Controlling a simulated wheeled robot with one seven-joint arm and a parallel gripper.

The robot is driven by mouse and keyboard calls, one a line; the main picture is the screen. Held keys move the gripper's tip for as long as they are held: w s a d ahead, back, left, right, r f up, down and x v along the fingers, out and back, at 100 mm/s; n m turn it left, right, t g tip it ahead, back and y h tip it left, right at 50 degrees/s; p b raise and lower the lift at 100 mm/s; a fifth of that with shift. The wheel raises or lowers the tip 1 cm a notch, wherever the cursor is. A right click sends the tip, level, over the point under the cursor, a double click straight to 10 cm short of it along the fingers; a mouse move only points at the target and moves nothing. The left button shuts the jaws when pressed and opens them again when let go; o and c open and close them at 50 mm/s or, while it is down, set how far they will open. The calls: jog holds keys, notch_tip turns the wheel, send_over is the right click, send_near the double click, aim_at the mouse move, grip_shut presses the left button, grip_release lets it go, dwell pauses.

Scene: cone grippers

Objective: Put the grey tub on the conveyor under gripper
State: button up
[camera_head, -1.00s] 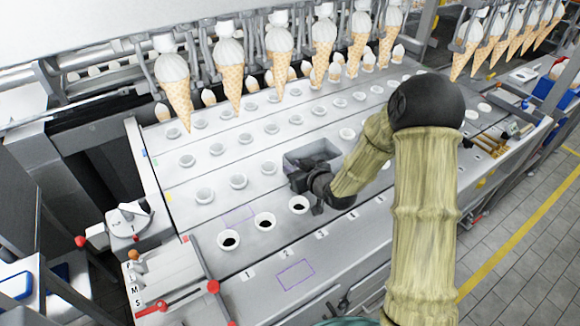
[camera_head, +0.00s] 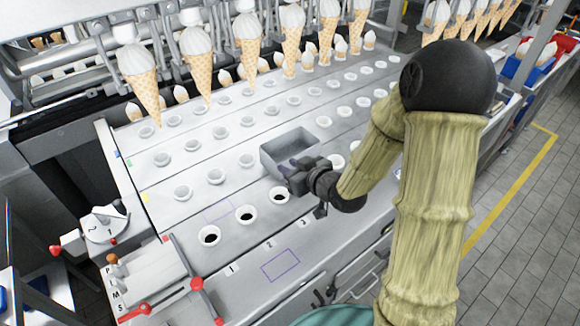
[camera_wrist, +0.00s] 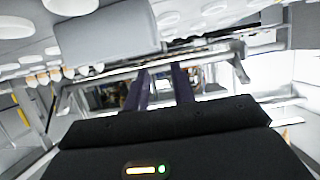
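The grey tub (camera_head: 290,148) stands upright and looks empty on the white conveyor deck (camera_head: 205,260), among rows of white cups. It also shows in the upper left of the wrist view (camera_wrist: 107,35). My gripper (camera_head: 300,176) is at the tub's near right side in the head view; whether it touches the tub is unclear. In the wrist view the two dark fingers (camera_wrist: 162,88) stand apart with nothing between them, and the tub lies outside them. Overhead cone grippers (camera_head: 190,18) hold ice cream cones (camera_head: 198,60) in a row behind the tub.
A purple outline (camera_head: 281,264) is on the front strip, and a fainter one (camera_head: 219,211) lies left of the tub. Three dark-filled cups (camera_head: 246,215) sit in front of the tub. A control panel with red-knobbed levers (camera_head: 150,285) is at the front left.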

jog(key=s+d+m+g+h, duration=0.3)
jog(key=s+d+g, duration=0.1)
jog(key=s, duration=0.5)
jog(key=s+d+m+g+h, duration=0.3)
jog(key=s+d+g+h, duration=0.1)
jog(key=s+d, duration=0.3)
jog(key=shift+s+d+r+m+g, duration=0.3)
jog(key=shift+s+r+m, duration=0.1)
jog(key=shift+s, duration=0.6)
jog(key=shift+w, duration=0.1)
dwell(1.2)
